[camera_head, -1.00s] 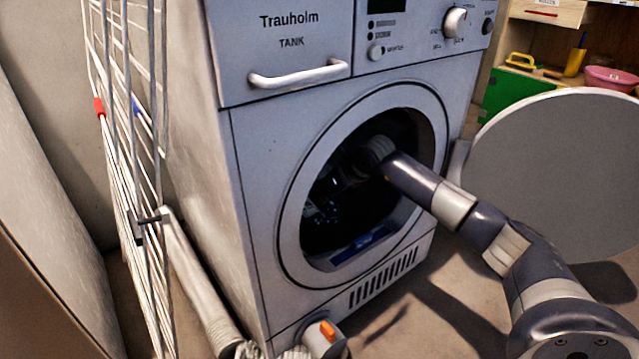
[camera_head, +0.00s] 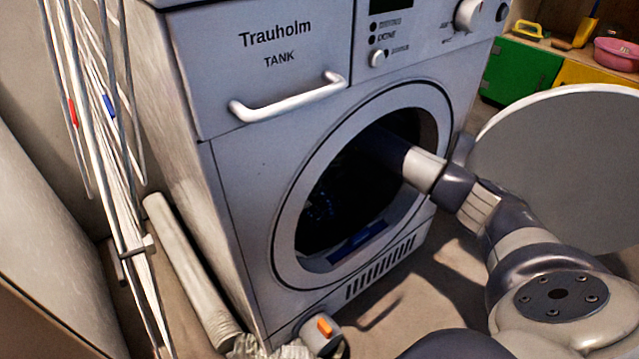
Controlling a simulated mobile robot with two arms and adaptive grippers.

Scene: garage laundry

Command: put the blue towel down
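The washing machine (camera_head: 240,170) stands in the middle with its round door open. My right arm (camera_head: 425,170) comes in from the lower right and reaches through the door opening into the dark drum. The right gripper is lost in the dark there; only faint bluish glints show, so I cannot tell its fingers or whether it holds anything. A flat blue patch (camera_head: 357,243) shows at the bottom of the door opening; I cannot tell whether it is the blue towel or part of the machine. No other blue cloth shows. My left gripper is out of view.
The round grey door (camera_head: 560,165) hangs open at the right. A white wire drying rack (camera_head: 95,130) stands close on the left, with a pale roll (camera_head: 190,270) leaning beside the machine. A pink basin (camera_head: 617,52) sits on a shelf at the back right.

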